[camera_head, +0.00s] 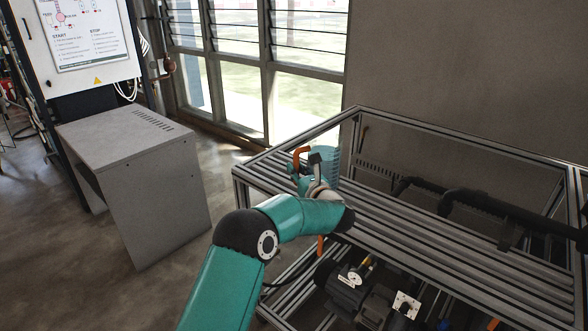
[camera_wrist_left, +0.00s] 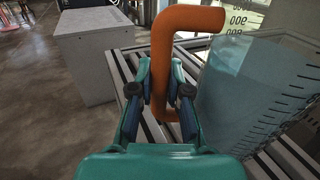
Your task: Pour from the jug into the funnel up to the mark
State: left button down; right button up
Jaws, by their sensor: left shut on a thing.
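The jug (camera_head: 330,163) is a bluish see-through vessel with an orange handle (camera_head: 301,153). It is at the near left end of the slatted metal rack top; whether it rests on the slats is hard to tell. My left gripper (camera_head: 316,180) is shut on the handle, partly hiding the jug. In the left wrist view the orange handle (camera_wrist_left: 165,60) stands between the fingers (camera_wrist_left: 162,97). The jug body (camera_wrist_left: 240,95) fills the right side there, with dark scale marks and numbers that read reversed. I cannot make out a funnel or its mark. My right gripper is out of view.
The slatted rack top (camera_head: 440,238) runs right, with black pipework (camera_head: 485,207) along its back. Frame posts and rails surround it. A pump-like unit (camera_head: 350,277) sits on the lower shelf. A grey cabinet (camera_head: 150,185) stands left, with open floor between.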

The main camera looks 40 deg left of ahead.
aim_at(298, 156)
pick_arm(q)
jog(key=shift+r+b, duration=0.35)
jog(key=shift+r, duration=1.9)
